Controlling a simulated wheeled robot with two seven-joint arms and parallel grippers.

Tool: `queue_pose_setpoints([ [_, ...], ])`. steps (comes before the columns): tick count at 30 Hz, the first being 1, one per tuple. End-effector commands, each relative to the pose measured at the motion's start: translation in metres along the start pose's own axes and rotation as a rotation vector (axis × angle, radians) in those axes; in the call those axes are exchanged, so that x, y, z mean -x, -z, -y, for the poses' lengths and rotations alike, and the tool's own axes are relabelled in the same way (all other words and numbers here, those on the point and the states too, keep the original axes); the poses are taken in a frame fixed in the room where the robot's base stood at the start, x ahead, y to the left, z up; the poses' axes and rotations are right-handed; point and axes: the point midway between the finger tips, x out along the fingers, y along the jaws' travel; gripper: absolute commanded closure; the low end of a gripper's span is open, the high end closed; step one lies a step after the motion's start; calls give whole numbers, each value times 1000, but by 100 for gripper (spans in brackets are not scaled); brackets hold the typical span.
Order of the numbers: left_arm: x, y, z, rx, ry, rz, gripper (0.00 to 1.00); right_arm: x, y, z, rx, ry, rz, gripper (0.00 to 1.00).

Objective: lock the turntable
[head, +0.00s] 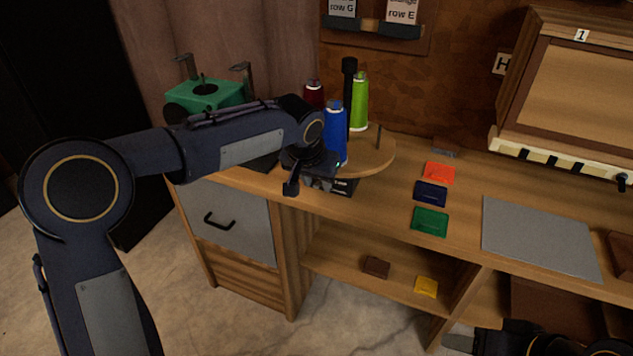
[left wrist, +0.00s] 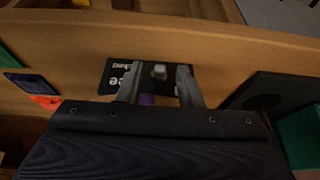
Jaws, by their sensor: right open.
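My left gripper (head: 316,182) is at the bench's front edge, before the disc. In the left wrist view its fingers (left wrist: 160,90) are apart, on either side of a small grey knob (left wrist: 159,71) on a black label plate (left wrist: 118,76) with upside-down white lettering. I cannot tell whether they touch the knob. The plate also shows in the head view (head: 343,187). My right gripper (head: 490,342) is partly visible at the lower right, open.
A green fixture (head: 205,95) stands at the back left. Orange (head: 438,172), navy (head: 430,193) and green (head: 430,222) pieces lie right of the turntable. A grey mat (head: 540,238) lies farther right. A shelf below holds brown (head: 376,267) and yellow (head: 426,287) pieces.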

Motion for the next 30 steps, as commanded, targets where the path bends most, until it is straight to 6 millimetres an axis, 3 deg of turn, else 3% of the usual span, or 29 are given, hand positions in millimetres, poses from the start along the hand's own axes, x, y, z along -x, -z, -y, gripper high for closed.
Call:
queue_pose_setpoints([
  [8, -2, 0, 0, 0, 0, 0, 67, 0, 0, 0, 0, 0, 0, 50],
  [16, -2, 0, 0, -1, 0, 0, 100, 0, 0, 0, 0, 0, 0, 50],
  [23, -3, -1, 0, -1, 0, -6, 100, -3, -2, -1, 0, 0, 0, 50],
  [30, -10, -7, 0, -2, 1, -81, 100, -28, -14, -13, 0, 0, 0, 50],
])
